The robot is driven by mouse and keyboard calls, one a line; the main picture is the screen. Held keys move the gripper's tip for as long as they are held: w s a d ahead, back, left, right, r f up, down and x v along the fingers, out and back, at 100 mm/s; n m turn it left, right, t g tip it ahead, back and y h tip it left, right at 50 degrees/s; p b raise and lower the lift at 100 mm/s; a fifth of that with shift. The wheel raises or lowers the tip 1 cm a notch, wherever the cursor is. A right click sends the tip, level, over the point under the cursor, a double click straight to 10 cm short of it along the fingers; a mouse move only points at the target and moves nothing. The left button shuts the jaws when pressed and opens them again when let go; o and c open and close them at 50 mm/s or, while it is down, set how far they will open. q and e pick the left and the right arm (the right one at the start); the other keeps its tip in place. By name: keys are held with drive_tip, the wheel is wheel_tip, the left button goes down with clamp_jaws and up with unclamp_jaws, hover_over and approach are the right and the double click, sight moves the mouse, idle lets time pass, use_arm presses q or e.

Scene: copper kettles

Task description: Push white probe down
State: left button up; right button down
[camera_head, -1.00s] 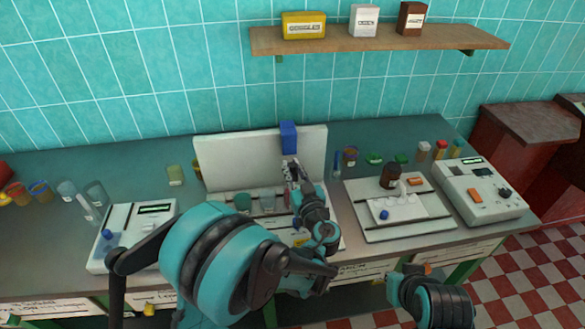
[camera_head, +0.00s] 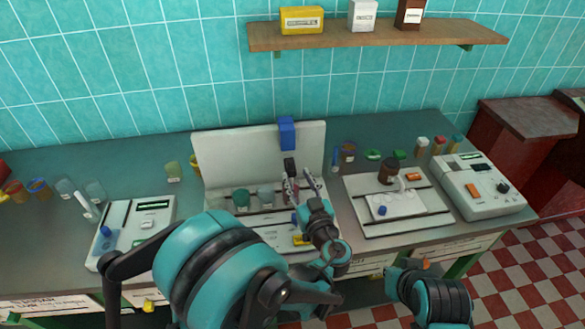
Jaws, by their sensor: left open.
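My left gripper (camera_head: 301,184) is open in front of the white stand (camera_head: 225,160), its two fingers apart and pointing up and away. A small dark block (camera_head: 290,166) shows just beyond the fingers, below a blue block (camera_head: 287,133) at the top of the stand. I cannot clearly make out the white probe; any part of it behind the fingers is hidden. Green-tinted beakers (camera_head: 241,199) stand on the stand's base, left of the gripper.
A white instrument (camera_head: 125,215) lies to the left, near glass beakers. A white tray (camera_head: 375,228) with a brown bottle (camera_head: 388,171) and a white meter (camera_head: 480,190) are to the right. A wooden shelf (camera_head: 370,36) hangs above. The back of the counter (camera_head: 130,155) has free room.

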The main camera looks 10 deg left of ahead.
use_arm(q)
drive_tip(key=v, duration=0.5)
drive_tip(key=shift+s+d, duration=0.15)
drive_tip(key=shift+s, duration=0.2)
drive_tip(key=s+a+f+m+g+h, duration=0.1)
drive_tip(key=s+a+f+m+g, duration=0.15)
drive_tip(key=a+g, duration=0.65)
drive_tip(key=s+a+f+m+h, duration=0.1)
drive_tip(key=s+a+h, duration=0.1)
drive_tip(key=s, duration=0.5)
drive_tip(key=s+a+m+h, duration=0.1)
drive_tip(key=s+a+h, duration=0.2)
drive_tip(key=s, duration=0.4)
drive_tip(key=shift+s+a+f+h, duration=0.2)
drive_tip(key=shift+f+h, duration=0.2)
drive_tip(key=shift+h, duration=0.4)
